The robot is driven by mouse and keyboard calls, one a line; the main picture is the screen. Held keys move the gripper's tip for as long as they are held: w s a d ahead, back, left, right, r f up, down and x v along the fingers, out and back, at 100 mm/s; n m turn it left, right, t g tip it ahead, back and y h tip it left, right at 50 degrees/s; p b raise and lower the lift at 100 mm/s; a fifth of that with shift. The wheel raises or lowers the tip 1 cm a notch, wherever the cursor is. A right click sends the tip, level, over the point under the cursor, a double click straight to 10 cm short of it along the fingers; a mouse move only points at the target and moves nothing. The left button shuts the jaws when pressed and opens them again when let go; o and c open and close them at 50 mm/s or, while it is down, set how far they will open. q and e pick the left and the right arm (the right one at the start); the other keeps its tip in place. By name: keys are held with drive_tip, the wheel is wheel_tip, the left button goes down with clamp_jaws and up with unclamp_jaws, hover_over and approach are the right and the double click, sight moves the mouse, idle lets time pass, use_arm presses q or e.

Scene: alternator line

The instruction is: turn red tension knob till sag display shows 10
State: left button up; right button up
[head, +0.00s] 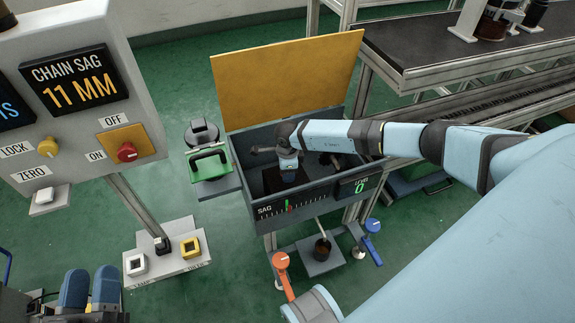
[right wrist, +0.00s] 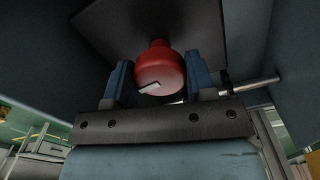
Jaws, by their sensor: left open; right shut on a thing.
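The chain sag display (head: 72,84) on the grey panel at the left reads 11 MM. The red tension knob (right wrist: 160,68) shows in the right wrist view between the two blue fingers, with a pale pointer mark on its face. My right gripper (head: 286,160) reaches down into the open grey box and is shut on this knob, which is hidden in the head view. My left gripper (head: 90,288) is open and empty at the lower left, far from the box.
The box (head: 237,178) has a raised yellow lid (head: 290,75), a sag scale (head: 290,206) and a level display (head: 358,186) reading 0. The panel carries a yellow lock knob (head: 48,147) and a red on/off switch (head: 127,152). A conveyor (head: 430,45) stands at the right.

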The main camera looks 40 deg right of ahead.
use_arm(q)
drive_tip(key=shift+w+a+f+g+y+p, duration=0.15)
drive_tip(key=shift+f+g+y+p, duration=0.1)
drive_tip(key=shift+f, duration=0.25)
drive_tip(key=shift+s+a+f+g+y+p, duration=0.1)
drive_tip(key=shift+a+f+g+y+p, duration=0.1)
drive_tip(key=shift+f, duration=0.3)
drive_tip(key=shift+w+a+f+g+y+p, duration=0.15)
drive_tip(key=shift+f+g+y, duration=0.1)
drive_tip(key=shift+f, duration=0.25)
use_arm(e)
drive_tip(key=shift+m, duration=1.3)
use_arm(q)
drive_tip(key=shift+s, duration=0.1)
use_arm(e)
drive_tip(key=o, duration=0.9)
